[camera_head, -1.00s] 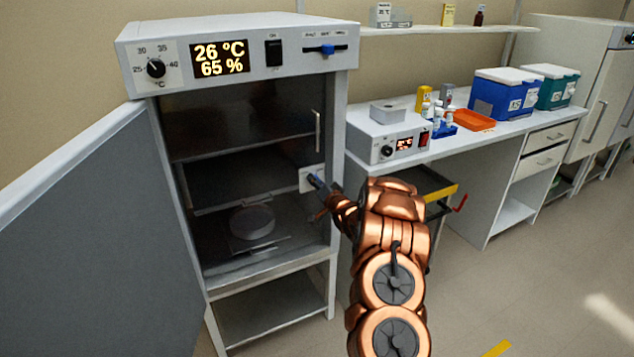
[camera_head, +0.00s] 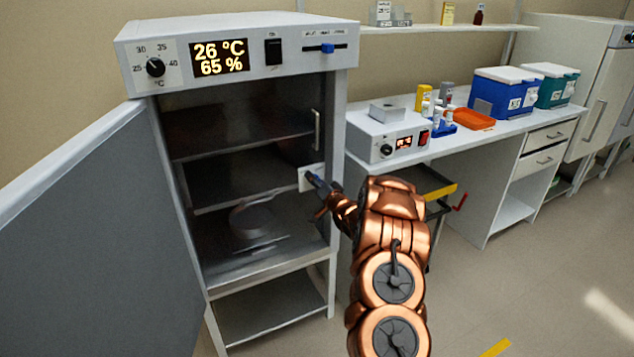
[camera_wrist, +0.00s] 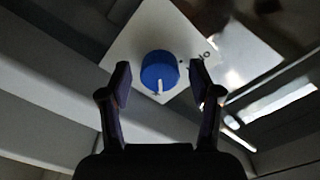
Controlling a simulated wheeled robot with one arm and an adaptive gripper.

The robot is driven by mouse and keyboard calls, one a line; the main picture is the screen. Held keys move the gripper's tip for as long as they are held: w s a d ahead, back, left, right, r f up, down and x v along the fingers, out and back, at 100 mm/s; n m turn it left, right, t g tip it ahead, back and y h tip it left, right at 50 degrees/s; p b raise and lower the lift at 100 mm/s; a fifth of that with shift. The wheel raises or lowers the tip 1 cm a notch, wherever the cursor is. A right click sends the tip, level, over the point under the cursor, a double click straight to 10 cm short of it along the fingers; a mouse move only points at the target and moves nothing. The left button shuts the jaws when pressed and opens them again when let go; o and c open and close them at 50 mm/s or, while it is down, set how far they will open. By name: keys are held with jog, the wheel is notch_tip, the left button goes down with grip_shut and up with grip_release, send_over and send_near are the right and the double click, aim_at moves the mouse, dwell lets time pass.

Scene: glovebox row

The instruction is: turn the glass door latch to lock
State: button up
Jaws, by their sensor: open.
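The latch is a round blue knob (camera_wrist: 160,72) with a white pointer mark, on a white plate (camera_wrist: 133,45). In the wrist view the mark points to the bottom of the picture, and small dark symbols show at the plate's right. In the head view the plate (camera_head: 305,180) is at the right side of the glass door (camera_head: 240,180), which looks closed, and the knob is hidden by my gripper. My gripper (camera_wrist: 160,80) is open, one finger on each side of the knob; gaps show on both sides. It also shows in the head view (camera_head: 314,183).
The grey outer door (camera_head: 90,230) stands swung open at the left. A vertical handle (camera_head: 317,130) is above the plate. A round dish (camera_head: 252,222) shows behind the glass. A bench (camera_head: 480,140) with several items stands at the right. Floor is free at the lower right.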

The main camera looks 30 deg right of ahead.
jog(key=s+a, duration=0.1)
jog(key=s, duration=1.1)
dwell(0.5)
